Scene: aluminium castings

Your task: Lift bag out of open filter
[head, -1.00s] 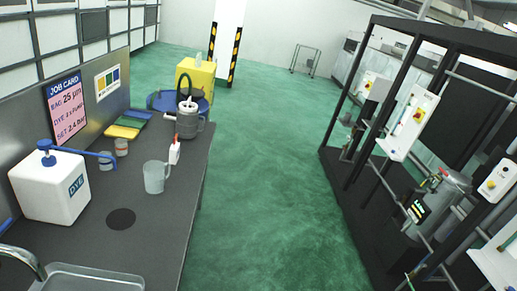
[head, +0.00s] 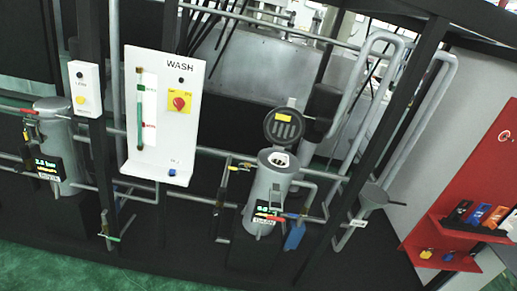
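The open filter (head: 262,195) is a grey upright cylinder in the lower middle of the head view, tilted in the picture. Its dark round lid (head: 284,128) is swung up behind the mouth. A small white shape in the mouth, seemingly the bag's top (head: 279,158), shows inside the rim; the rest of the bag is hidden in the housing. A small lit display and a red-handled valve are on the filter's front. My gripper is not in view.
A second grey filter (head: 54,150) with a display stands at the left. A white WASH panel (head: 163,115) hangs between them. Pipes and black frame posts surround the filters. A red board (head: 470,190) with padlocks is at the right. Green floor (head: 60,272) is clear at lower left.

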